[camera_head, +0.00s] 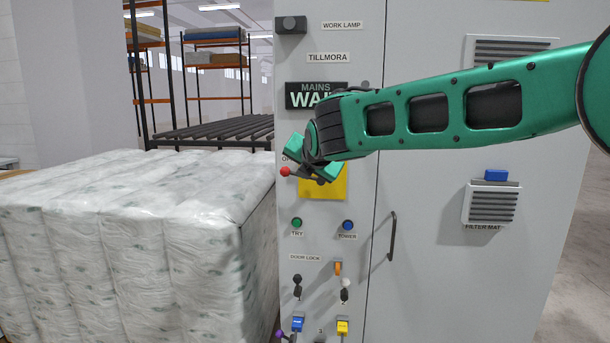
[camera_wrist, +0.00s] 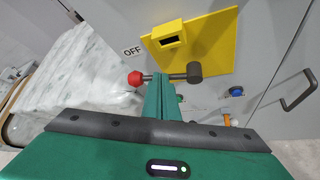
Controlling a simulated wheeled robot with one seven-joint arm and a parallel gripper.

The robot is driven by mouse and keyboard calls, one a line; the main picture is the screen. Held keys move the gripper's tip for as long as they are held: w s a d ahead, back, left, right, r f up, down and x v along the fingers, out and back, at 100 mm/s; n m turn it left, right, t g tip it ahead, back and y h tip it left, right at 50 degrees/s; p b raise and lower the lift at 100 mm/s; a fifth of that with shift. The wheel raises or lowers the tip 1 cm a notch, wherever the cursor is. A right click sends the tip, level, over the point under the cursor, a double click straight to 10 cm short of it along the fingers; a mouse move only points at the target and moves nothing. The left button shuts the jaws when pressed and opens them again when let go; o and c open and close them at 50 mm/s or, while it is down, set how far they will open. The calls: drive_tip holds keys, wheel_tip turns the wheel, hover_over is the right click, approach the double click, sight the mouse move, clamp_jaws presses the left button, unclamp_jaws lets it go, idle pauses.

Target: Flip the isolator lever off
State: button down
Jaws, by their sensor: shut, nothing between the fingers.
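The isolator lever has a red ball knob (camera_head: 285,171) on a dark rod, in front of a yellow plate (camera_head: 338,183) on the grey cabinet. In the wrist view the knob (camera_wrist: 135,78) points left, just below the OFF label (camera_wrist: 132,51), and the rod runs to a dark hub (camera_wrist: 194,72). My gripper (camera_head: 315,168) is at the lever and hides part of it and of the plate. In the wrist view its green fingers (camera_wrist: 162,88) are together, with their tips at the rod between knob and hub. I cannot tell whether they touch it.
Below the plate are a green button (camera_head: 297,223), a blue button (camera_head: 347,225) and several small switches. A dark door handle (camera_head: 392,236) sticks out to the right. A MAINS display (camera_head: 302,95) sits above. A large wrapped stack (camera_head: 130,240) stands close on the left.

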drive_tip(key=a+r+v, duration=0.1)
drive_tip(key=a+v, duration=0.1)
drive_tip(key=v, duration=1.1)
drive_tip(key=shift+s+a+r, duration=0.15)
drive_tip(key=shift+r, duration=0.05)
